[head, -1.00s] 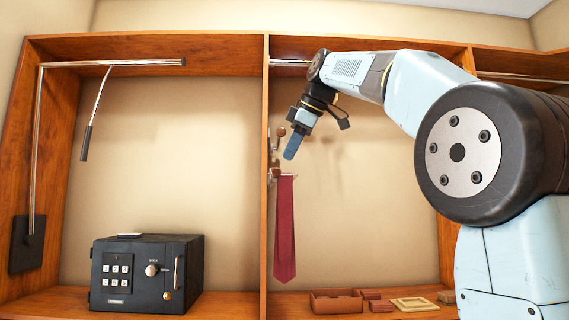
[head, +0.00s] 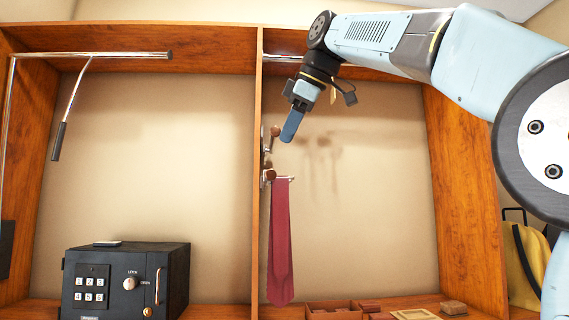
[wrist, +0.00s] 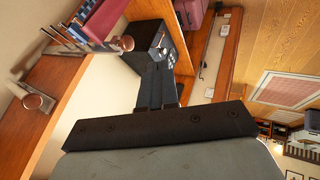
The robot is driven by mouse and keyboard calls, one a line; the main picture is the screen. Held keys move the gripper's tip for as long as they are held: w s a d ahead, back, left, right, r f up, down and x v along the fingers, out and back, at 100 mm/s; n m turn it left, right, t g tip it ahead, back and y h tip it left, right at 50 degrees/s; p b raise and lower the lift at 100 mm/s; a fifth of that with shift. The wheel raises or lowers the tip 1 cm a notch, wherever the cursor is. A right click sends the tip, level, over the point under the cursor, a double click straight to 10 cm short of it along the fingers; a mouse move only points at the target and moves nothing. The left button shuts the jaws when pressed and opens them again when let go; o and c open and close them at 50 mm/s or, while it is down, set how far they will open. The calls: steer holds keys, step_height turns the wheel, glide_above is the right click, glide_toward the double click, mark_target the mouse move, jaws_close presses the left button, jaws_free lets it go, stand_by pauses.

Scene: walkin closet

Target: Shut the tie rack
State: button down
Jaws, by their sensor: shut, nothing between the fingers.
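The tie rack (head: 285,179) is on the right face of the wooden divider, with a thin metal rod sticking out to the right. A dark red tie (head: 280,240) hangs from it. One brown knob (head: 270,174) is at the rod's base and another knob (head: 274,131) is above. My gripper (head: 287,138) is shut and empty, just right of the upper knob. In the wrist view, my shut fingers (wrist: 157,85) point past the rack; the tie (wrist: 108,16) and a round knob (wrist: 122,43) lie beyond them to the upper left. Contact cannot be told.
The divider (head: 257,220) stands close left of my gripper. A black safe (head: 125,280) sits in the left bay under a metal rail with a hanging handle (head: 58,140). Low wooden trays (head: 333,309) line the right bay's bottom. The right bay's middle is open.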

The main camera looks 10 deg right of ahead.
steer(key=w+a+f, duration=0.3)
steer(key=w+f, duration=0.4)
steer(key=w, duration=0.2)
steer(key=shift+f, duration=0.25)
stand_by(0.4)
